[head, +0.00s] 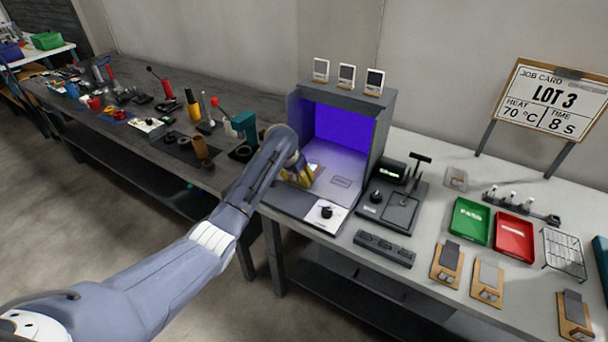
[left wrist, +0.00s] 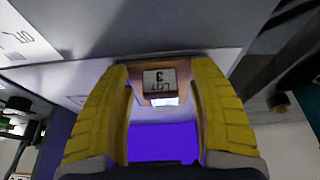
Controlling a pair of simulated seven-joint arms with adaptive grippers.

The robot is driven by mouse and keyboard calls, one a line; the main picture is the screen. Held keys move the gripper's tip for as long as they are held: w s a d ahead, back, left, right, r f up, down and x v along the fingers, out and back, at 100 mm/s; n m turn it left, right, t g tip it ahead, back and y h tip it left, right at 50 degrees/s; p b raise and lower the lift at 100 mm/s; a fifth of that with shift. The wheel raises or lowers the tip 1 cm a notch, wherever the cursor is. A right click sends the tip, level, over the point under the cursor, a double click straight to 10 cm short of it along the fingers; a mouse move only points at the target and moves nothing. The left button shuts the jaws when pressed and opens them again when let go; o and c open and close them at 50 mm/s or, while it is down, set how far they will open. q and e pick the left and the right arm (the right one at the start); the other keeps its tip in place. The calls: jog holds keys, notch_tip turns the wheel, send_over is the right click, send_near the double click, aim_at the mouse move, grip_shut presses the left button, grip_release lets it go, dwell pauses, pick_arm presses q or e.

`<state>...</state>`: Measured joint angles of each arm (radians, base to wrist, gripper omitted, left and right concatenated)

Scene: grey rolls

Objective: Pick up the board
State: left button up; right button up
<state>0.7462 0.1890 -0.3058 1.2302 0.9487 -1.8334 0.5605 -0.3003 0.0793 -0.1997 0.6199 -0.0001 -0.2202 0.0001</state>
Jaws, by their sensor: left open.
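My left gripper (head: 300,176) has yellow fingers and is inside the booth's front. In the left wrist view its open fingers (left wrist: 160,68) stand on either side of the board, with gaps visible. Whether they touch it lower down is hidden. My right gripper is not in view.
The booth has side walls and a roof with several small framed cards (head: 346,77). A control panel with a knob (head: 326,212) is in front. To the right are a black press (head: 403,203), a green tray (head: 470,221), a red tray (head: 513,238) and other wooden boards (head: 447,264).

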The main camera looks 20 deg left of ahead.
pick_arm(q)
grip_shut()
dwell(0.8)
